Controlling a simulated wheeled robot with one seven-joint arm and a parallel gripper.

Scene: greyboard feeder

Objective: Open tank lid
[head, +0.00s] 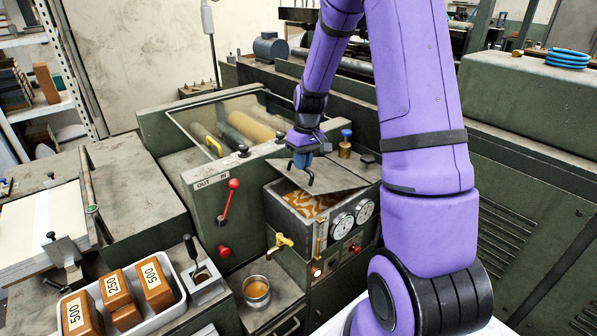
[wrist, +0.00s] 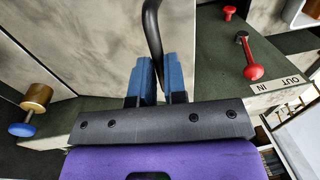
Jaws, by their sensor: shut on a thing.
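The tank (head: 289,222) is a dark metal box with two dials on its front. Its grey lid (head: 340,174) sits at the back of the opening, and orange-and-white patterned contents (head: 312,203) show in front of it. I cannot tell exactly how far the lid is tilted. My gripper (head: 302,160) is above the lid, its blue fingers shut on the black bent lid handle (head: 309,180). In the wrist view the handle (wrist: 152,35) runs up from between the fingertips (wrist: 160,82), over the grey lid surface (wrist: 95,45).
A red-knobbed lever (head: 228,203) stands left of the tank, and a brass post with a blue knob (head: 346,143) behind it. A yellow tap (head: 281,244) juts from the tank's front. Below are a metal cup (head: 257,291) and a white tray (head: 176,309) of labelled blocks.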

